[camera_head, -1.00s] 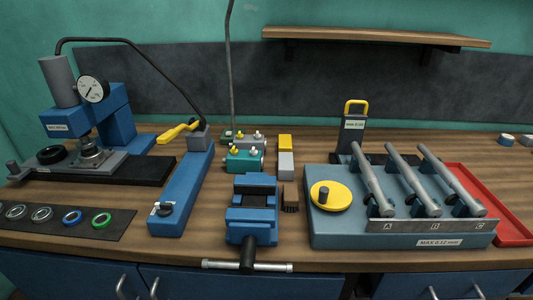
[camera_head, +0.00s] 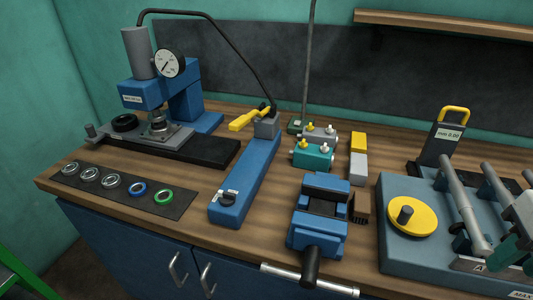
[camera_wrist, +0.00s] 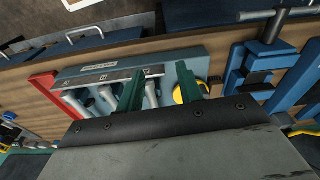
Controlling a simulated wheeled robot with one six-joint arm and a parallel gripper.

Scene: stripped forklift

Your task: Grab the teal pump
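The teal pump (camera_head: 312,156) is a small block with yellow and white fittings on top. It stands on the wooden bench in the head view, behind the blue vise (camera_head: 318,215). A similar grey block (camera_head: 320,138) stands just behind it. My gripper (camera_head: 517,256) shows at the right edge of the head view, over the grey-blue fixture and well apart from the teal pump. In the wrist view my gripper (camera_wrist: 162,88) has its two green fingers apart with nothing held between them. I cannot make out the teal pump in the wrist view.
A long blue hand pump (camera_head: 246,180) lies left of the teal pump. A yellow-and-grey block (camera_head: 358,160) stands to its right. The fixture (camera_head: 400,258) with a yellow disc and grey bars fills the right. A blue press (camera_head: 165,100) stands at back left.

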